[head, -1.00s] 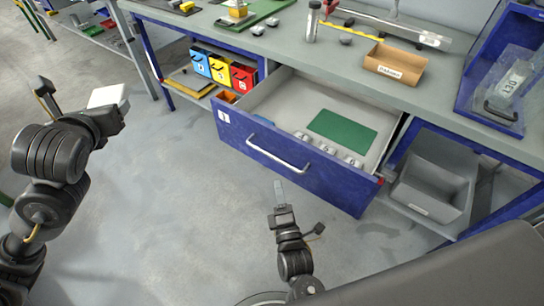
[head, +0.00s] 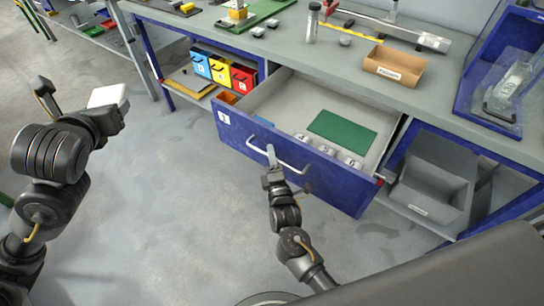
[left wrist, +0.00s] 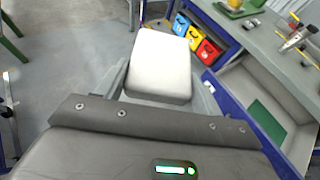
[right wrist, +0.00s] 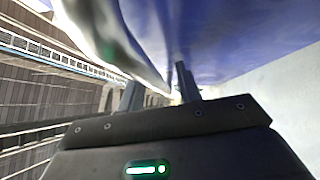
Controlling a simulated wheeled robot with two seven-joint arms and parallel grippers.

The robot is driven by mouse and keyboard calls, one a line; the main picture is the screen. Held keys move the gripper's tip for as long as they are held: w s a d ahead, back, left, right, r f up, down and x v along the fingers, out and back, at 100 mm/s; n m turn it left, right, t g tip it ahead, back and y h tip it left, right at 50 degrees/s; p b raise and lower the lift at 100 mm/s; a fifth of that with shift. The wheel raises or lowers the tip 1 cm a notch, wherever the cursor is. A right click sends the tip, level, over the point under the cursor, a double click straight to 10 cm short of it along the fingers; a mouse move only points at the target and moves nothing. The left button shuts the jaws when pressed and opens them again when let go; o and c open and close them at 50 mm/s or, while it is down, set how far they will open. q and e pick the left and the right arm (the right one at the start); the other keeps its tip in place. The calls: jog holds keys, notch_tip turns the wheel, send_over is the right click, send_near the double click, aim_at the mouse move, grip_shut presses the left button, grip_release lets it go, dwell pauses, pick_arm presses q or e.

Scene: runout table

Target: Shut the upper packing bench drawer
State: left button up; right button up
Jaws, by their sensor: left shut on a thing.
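The upper drawer (head: 235,137) of the packing bench has a blue front and stands pulled well out. Its silver bar handle (head: 292,166) runs along the front. My right gripper (head: 271,154) is at the left part of this handle, with its fingers up close to the drawer front. In the right wrist view its fingers (right wrist: 160,92) stand apart, with the blurred pale handle (right wrist: 120,35) very near; I cannot tell whether they touch. My left gripper (head: 112,106) is shut on a white block (left wrist: 160,65), away to the left of the drawer.
The drawer holds a green mat (head: 342,133) and several small grey pieces. On the bench top (head: 330,60) are a cardboard box (head: 393,67) and a metal cylinder (head: 313,25). A grey bin (head: 432,190) sits right of the drawer; coloured bins (head: 220,70) are left. Floor in front is clear.

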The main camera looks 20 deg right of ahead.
grip_shut()
jog(key=shift+d, duration=0.1)
